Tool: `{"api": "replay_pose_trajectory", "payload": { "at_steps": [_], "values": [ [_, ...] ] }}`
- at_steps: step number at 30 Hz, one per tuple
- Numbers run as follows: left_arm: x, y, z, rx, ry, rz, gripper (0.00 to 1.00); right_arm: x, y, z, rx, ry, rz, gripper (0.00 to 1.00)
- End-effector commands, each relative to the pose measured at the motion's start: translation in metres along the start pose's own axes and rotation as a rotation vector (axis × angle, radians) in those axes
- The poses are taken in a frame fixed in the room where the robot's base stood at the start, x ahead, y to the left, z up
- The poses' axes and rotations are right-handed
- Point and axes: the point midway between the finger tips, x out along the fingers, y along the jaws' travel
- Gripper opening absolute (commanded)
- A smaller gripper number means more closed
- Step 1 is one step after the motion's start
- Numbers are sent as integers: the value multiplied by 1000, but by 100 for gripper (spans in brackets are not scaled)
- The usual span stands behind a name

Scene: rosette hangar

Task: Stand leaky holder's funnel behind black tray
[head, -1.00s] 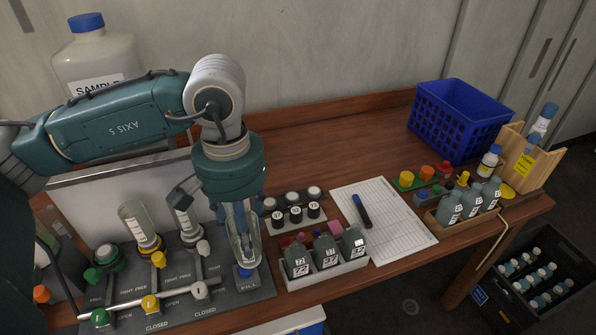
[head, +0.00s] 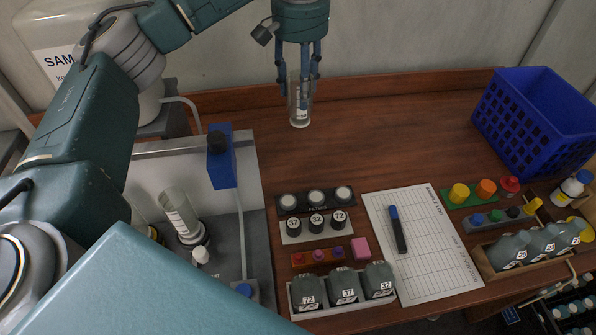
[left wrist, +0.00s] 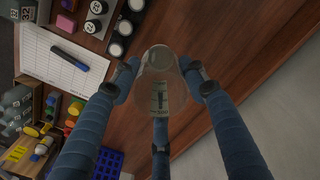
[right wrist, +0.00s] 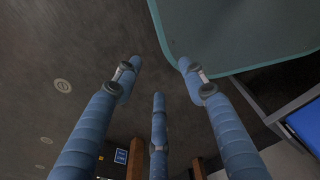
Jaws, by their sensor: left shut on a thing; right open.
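A clear funnel with a printed scale (head: 300,108) is in my left gripper (head: 298,78). It hangs nearly upright over the bare wood at the back; I cannot tell if its base touches the table. The left wrist view shows the three fingers (left wrist: 160,95) closed around the funnel (left wrist: 160,60). The black tray (head: 299,208) holds several round white-topped pieces and lies in front of the funnel. The valve stand (head: 225,255) is at left, with another funnel (head: 178,212) and a blue-topped position (head: 243,290). My right gripper (right wrist: 160,85) is open and empty, over the floor.
A blue box (head: 221,165) with a tube stands left. A white tray of numbered caps (head: 318,238), a bottle rack (head: 345,306) and a paper sheet with a marker (head: 425,250) lie in front. A blue basket (head: 535,115) stands right. Wood around the funnel is clear.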

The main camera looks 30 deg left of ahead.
Motion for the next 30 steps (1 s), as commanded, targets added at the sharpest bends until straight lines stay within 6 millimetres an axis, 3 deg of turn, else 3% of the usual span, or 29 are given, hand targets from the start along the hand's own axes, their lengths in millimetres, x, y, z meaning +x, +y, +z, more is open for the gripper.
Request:
{"api": "replay_pose_trajectory", "payload": {
  "at_steps": [4, 7, 12, 21, 30],
  "values": [
    [1, -9, -11, -16, -9, 1, 18, 0, 7, 8, -1, -11, 8, 42],
    [14, -11, -12, -17, -14, 0, 18, -4, 10, 17, 0, -23, 11, 42],
    [57, -12, -10, -17, -17, -1, 18, -16, 13, 21, 0, -31, 14, 42],
    [131, -11, -10, -18, -15, 0, 18, -36, 12, -1, 1, -3, 13, 42],
    [165, -10, -10, -18, -13, 1, 18, -44, 3, -1, 4, -4, 3, 42]
  ]
}}
